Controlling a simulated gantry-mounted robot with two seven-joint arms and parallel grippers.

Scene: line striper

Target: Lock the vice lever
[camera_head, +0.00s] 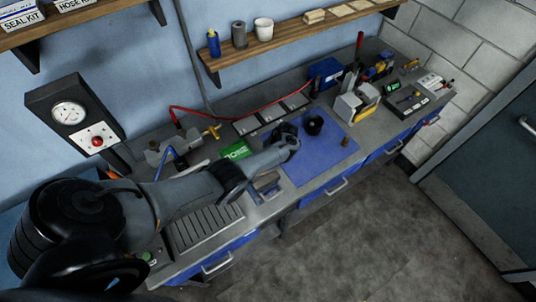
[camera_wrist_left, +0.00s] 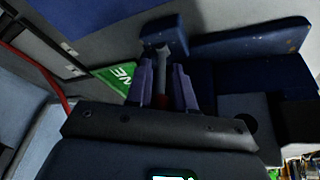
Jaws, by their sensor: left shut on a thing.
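The vice (camera_head: 266,187), with blue and grey parts, sits near the bench front, partly hidden under my left arm in the head view. In the left wrist view its blue jaw blocks (camera_wrist_left: 250,40) show at the top. A grey lever (camera_wrist_left: 166,62) with a red part lower down runs between my left fingers. My left gripper (camera_wrist_left: 162,85) is shut on this lever. My right gripper is not in view.
A black cup (camera_head: 314,125) and a small brown cylinder (camera_head: 345,141) stand on the blue mat (camera_head: 318,165). A green box (camera_head: 236,150) lies behind my left arm. A red hose (camera_head: 220,113) runs along the back. A grey device (camera_head: 355,102) stands right of the mat.

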